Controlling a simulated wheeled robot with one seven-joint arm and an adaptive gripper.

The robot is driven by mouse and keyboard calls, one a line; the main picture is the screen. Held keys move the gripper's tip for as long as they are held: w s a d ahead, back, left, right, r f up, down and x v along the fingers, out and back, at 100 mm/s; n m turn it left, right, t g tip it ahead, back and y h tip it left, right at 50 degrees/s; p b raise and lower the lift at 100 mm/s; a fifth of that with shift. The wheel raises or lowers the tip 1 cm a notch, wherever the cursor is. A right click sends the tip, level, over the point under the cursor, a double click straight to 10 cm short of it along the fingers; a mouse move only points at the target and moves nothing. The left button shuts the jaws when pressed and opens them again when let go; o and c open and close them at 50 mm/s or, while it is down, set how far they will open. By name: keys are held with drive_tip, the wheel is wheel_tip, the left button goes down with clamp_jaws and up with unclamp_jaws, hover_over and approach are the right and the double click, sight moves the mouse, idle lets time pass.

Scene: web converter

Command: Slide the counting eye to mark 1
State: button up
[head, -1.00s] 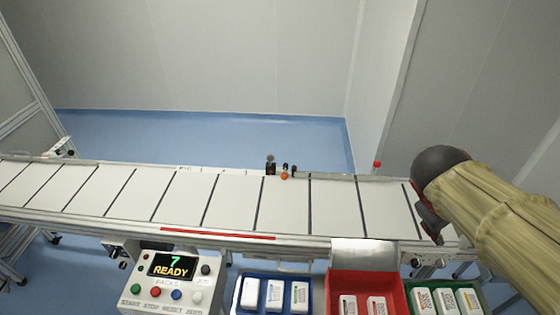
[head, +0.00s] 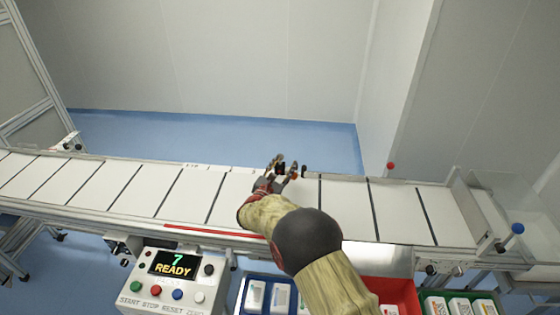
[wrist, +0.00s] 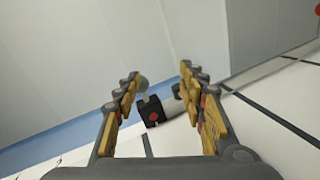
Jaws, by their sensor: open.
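The counting eye appears to be the small black block with a red dot (wrist: 152,112) at the conveyor's far rail. In the wrist view it lies between and beyond my open fingers, with a grey rounded part above it and a pale cylinder to its right. My gripper (head: 284,168) has reached across the belt to this spot, and it also shows in the wrist view (wrist: 160,76). In the head view its fingers largely hide the eye. I cannot tell whether they touch it. Small marks (head: 193,167) show on the far rail to the left, too small to read.
The white belt (head: 345,205) with dark cross lines runs left to right. A control box (head: 165,280) reading "7 READY" stands at the front. Blue, red (head: 402,290) and green (head: 428,296) bins hold packs. Clear panels (head: 490,200) stand at right.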

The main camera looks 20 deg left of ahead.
drive_tip(key=a, duration=0.1)
drive_tip(key=a+f+n, duration=0.1)
drive_tip(key=a+f+y, duration=0.1)
drive_tip(key=shift+s+a, duration=0.15)
drive_tip(key=shift+s, duration=0.25)
drive_tip(key=shift+w+a+f+n, duration=0.15)
drive_tip(key=shift+w+a+n, duration=0.05)
drive_tip(key=shift+n, duration=0.1)
drive_tip(key=shift+w+a+b, duration=0.1)
drive_tip(key=shift+w+b, duration=0.85)
drive_tip(key=shift+w, duration=2.65)
drive_tip(key=shift+c, duration=0.3)
clamp_jaws()
